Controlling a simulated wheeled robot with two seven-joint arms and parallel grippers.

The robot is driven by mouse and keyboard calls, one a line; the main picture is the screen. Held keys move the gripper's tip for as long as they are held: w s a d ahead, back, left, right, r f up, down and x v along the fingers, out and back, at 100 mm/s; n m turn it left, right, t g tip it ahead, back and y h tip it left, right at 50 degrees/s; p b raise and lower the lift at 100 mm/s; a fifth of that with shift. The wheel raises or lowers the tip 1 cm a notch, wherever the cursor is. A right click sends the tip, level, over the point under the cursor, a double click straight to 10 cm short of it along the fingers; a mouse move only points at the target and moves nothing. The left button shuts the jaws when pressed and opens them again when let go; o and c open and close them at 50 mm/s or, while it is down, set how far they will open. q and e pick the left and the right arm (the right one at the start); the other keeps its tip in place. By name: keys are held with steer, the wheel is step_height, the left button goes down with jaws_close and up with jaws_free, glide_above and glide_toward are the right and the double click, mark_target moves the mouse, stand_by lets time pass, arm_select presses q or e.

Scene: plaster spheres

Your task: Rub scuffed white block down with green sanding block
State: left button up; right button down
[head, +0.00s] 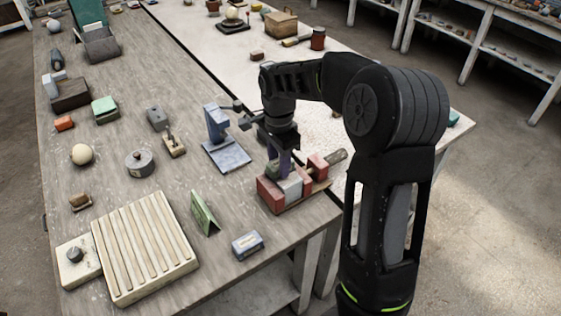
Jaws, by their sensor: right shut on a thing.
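My right gripper (284,158) points down over a red clamp-like holder (269,194) at the table's front right corner. It is shut on a narrow purplish thing, mostly hidden by the gripper. A pale white-grey block (291,187) sits between the holder's red parts, just below the gripper; whether the held thing touches it I cannot tell. A block with a light green top (105,106) lies at the left of the table, away from the gripper. A green tent-shaped piece (204,213) stands left of the holder. My left gripper is not in view.
A blue-grey stand (226,155) is close left of my gripper. A ribbed cream board (145,247) lies at the front left, and a small grey-blue box (247,245) near the front edge. A round grey tin (139,163) and a cream ball (83,154) stand further left.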

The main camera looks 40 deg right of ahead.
steer(key=shift+a, duration=0.95)
steer(key=shift+d+r+p, duration=0.55)
steer(key=shift+d, duration=0.1)
steer(key=shift+d+r, duration=0.2)
steer(key=shift+d, duration=0.25)
steer(key=shift+s+f, duration=0.15)
steer(key=shift+s, duration=1.35)
